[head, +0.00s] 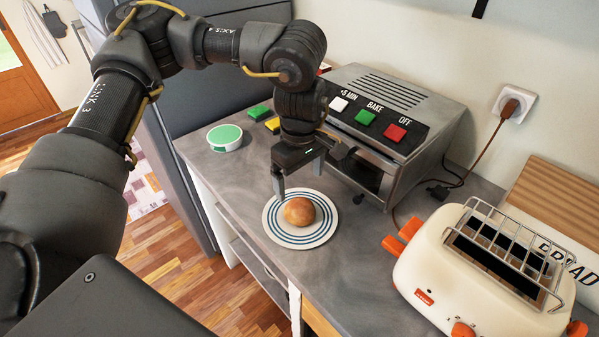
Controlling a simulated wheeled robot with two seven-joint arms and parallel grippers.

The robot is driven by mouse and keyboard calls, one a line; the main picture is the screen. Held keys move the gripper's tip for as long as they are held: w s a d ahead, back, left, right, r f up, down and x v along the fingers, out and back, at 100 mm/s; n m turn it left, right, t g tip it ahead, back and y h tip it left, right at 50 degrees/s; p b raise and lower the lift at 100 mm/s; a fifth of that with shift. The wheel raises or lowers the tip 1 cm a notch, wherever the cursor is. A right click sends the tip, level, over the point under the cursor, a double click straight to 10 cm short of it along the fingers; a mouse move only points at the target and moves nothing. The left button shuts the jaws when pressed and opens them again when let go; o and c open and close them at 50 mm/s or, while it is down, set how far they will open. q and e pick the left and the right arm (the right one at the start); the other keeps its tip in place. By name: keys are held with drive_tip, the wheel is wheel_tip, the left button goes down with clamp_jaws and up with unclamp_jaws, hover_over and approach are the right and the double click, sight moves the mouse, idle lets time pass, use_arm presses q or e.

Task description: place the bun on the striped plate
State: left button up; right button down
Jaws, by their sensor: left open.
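The round brown bun (299,211) rests on the blue-and-white striped plate (303,238), near its middle. The plate lies on the grey counter in front of the small oven. My left gripper (298,185) points down just above and behind the bun. Its fingers are spread apart and hold nothing; the bun looks clear of them. My right gripper is not in view.
An oven (390,120) with white, green and red buttons stands behind the plate. A cream toaster (485,270) with a wire rack stands at the right. Counter (350,285) in front of the toaster is bare.

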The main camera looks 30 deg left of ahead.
use_arm(q)
drive_tip(key=shift+r, duration=1.15)
